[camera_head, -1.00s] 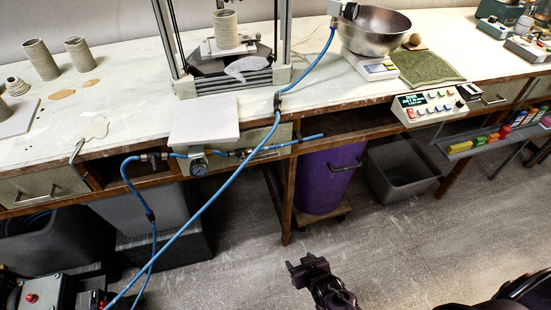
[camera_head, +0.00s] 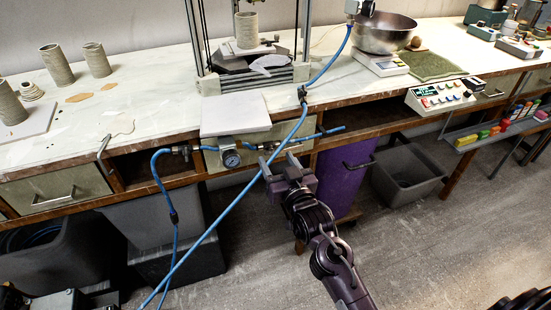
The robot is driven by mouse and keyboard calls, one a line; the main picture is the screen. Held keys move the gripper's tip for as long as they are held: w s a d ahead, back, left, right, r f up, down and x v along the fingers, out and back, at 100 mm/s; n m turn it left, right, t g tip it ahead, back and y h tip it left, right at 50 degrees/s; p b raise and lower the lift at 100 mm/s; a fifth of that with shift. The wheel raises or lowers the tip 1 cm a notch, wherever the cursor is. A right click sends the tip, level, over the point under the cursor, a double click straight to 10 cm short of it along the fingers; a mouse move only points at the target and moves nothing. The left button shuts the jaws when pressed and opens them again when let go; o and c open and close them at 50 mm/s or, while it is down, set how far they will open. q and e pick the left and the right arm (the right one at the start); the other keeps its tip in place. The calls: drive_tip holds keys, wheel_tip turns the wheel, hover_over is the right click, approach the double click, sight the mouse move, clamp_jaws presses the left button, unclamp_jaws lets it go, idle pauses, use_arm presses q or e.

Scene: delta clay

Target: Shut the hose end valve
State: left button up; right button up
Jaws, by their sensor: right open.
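My left gripper is out of view.
A longer blue hose (camera_head: 215,222) slants from the press down to the floor, close by my right gripper. A control box (camera_head: 440,97) sits at the bench edge. Floor at right is clear.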

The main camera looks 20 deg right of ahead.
drive_tip(key=shift+w, duration=0.9)
drive_tip(key=shift+c, duration=0.5)
drive_tip(key=c, duration=0.9)
